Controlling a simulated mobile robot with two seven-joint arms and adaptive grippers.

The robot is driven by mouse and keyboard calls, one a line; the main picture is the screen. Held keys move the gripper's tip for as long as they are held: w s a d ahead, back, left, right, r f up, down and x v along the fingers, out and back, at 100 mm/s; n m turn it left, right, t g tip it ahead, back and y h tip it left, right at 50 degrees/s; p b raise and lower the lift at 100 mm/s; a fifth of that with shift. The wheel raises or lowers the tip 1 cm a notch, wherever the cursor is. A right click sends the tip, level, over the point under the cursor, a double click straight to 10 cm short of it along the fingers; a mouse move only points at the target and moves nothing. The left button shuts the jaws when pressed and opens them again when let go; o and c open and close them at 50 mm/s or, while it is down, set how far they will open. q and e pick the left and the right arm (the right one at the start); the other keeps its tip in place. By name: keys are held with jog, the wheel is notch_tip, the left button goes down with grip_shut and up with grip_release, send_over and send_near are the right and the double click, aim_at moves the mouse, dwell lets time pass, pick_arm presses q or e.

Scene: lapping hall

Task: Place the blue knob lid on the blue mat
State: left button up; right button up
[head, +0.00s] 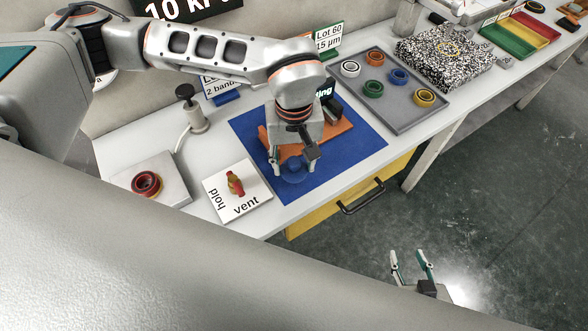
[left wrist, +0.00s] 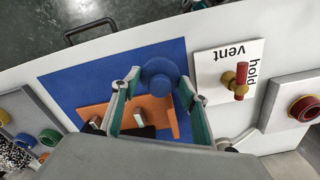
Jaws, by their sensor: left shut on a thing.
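The blue knob lid (head: 292,172) is between the fingertips of my left gripper (head: 294,164), at the near part of the blue mat (head: 350,142). In the left wrist view the lid (left wrist: 160,84) shows as a round blue disc with a knob, between the two finger tips (left wrist: 160,84), over the mat's edge area (left wrist: 75,85). My left gripper is shut on it. Whether the lid touches the mat or hangs just above it I cannot tell. My right gripper (head: 411,266) is open and empty, over the floor in front of the table.
An orange board (head: 333,134) with a dark item lies on the mat behind the lid. Left of the mat is a hold/vent plate (head: 237,188) with a red-yellow valve. A grey tray (head: 408,118) with several coloured rings is on the right. A yellow drawer (head: 340,200) is below.

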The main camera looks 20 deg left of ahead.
aim_at(294, 173)
pick_arm(q)
jog(key=shift+f, duration=2.1)
jog(key=shift+f, duration=0.1)
jog(key=o, duration=1.4)
jog(key=shift+c, duration=0.2)
notch_tip(294, 173, up, 11)
jog(key=shift+f, duration=0.1)
jog(key=shift+r, duration=0.7)
jog(key=shift+s, duration=0.1)
